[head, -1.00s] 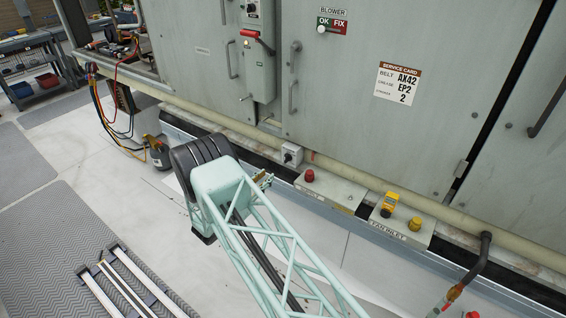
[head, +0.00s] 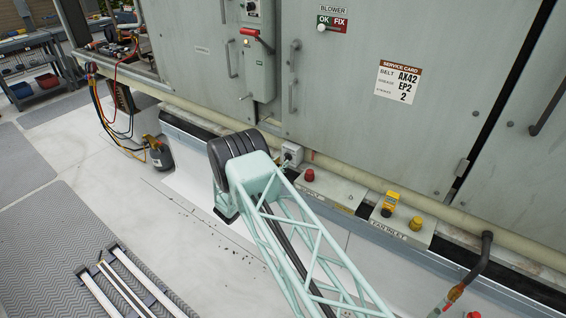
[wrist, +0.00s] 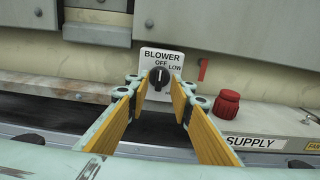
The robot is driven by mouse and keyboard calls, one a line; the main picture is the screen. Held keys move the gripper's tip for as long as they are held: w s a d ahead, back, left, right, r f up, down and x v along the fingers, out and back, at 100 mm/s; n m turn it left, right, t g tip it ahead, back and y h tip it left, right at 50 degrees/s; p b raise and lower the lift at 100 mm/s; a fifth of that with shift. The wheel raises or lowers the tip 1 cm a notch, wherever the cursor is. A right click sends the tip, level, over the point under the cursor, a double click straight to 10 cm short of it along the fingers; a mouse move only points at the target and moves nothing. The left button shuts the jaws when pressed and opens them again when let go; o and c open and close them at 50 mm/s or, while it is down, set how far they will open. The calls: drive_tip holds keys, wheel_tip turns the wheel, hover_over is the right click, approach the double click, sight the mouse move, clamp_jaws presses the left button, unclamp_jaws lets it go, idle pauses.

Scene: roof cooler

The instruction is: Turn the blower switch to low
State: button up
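The blower switch plate (wrist: 160,61) is white, labelled BLOWER, with OFF at the top and LOW to the upper right. Its black round knob (wrist: 160,77) has a pale mark pointing up toward OFF. In the head view the switch box (head: 293,153) is small, low on the cabinet, partly behind my arm. My gripper (wrist: 160,96) is open in the wrist view, its two yellow-padded fingers either side of and below the knob, with nothing between them. I cannot tell whether the tips touch the plate. In the head view my arm mostly hides the gripper.
A red knob (wrist: 226,103) stands on the SUPPLY ledge (wrist: 265,123) right of the switch. A red tab (wrist: 202,69) hangs close right of the plate. A pale pipe (head: 350,178) runs along the cabinet base. A yellow switch (head: 389,204) stands further right.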

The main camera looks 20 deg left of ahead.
sight(287, 158)
drive_tip(key=shift+x, duration=1.35)
drive_tip(key=shift+c, duration=0.9)
clamp_jaws()
